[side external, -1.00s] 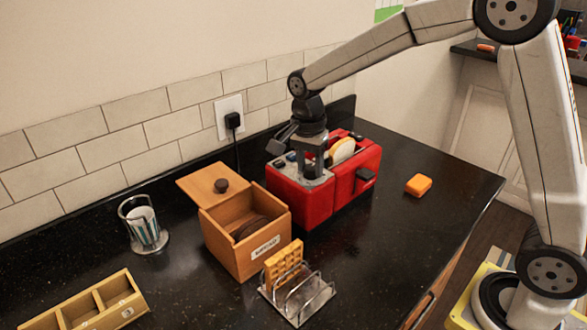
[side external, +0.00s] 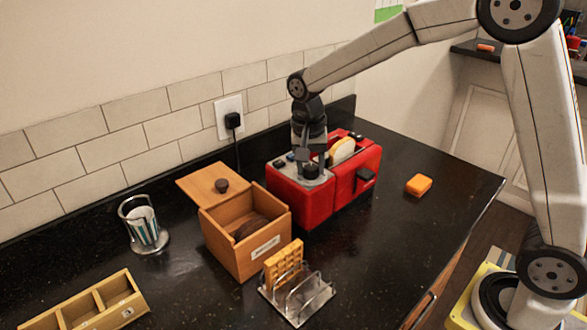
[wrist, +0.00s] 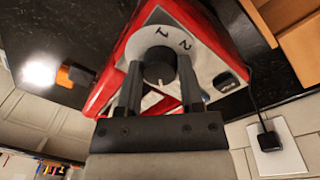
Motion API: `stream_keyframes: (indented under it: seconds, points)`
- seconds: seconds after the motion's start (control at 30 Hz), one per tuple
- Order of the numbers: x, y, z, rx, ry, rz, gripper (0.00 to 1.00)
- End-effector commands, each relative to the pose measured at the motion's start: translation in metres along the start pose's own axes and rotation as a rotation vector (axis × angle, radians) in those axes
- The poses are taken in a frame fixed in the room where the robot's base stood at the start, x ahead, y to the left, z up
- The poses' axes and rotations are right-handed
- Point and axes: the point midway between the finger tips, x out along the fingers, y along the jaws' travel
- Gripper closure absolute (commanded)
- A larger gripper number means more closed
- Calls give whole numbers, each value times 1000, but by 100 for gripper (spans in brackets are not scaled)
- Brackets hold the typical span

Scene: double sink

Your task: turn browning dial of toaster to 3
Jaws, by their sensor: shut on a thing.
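The red toaster (side external: 345,205) stands on the dark counter with a slice of bread (side external: 342,150) in its slot. Its black browning dial (wrist: 158,66) is on the pale top panel, in a white ring with 1 and 2 readable on its far side in the wrist view. The rest of the scale is partly hidden by the fingers. A small light mark shows on the dial's near edge; the number it points to cannot be read. My gripper (wrist: 160,78) is shut on the dial, one finger on each side. In the side view my gripper (side external: 312,166) points straight down onto the panel.
A wooden box (side external: 233,250) with its lid off stands left of the toaster, a toast rack (side external: 300,308) in front. An orange block (side external: 418,185) lies to the right. The toaster's cord runs to a wall socket (side external: 229,104). The right counter is mostly clear.

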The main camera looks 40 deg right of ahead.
Motion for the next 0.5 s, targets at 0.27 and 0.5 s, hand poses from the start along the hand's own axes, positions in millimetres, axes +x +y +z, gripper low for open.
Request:
stream_keyframes:
  seconds: [0.27, 0.5]
  points:
    - [-1, 1, 0, -264, 21, 0, 100]
    - [-1, 1, 0, -491, 37, -1, 100]
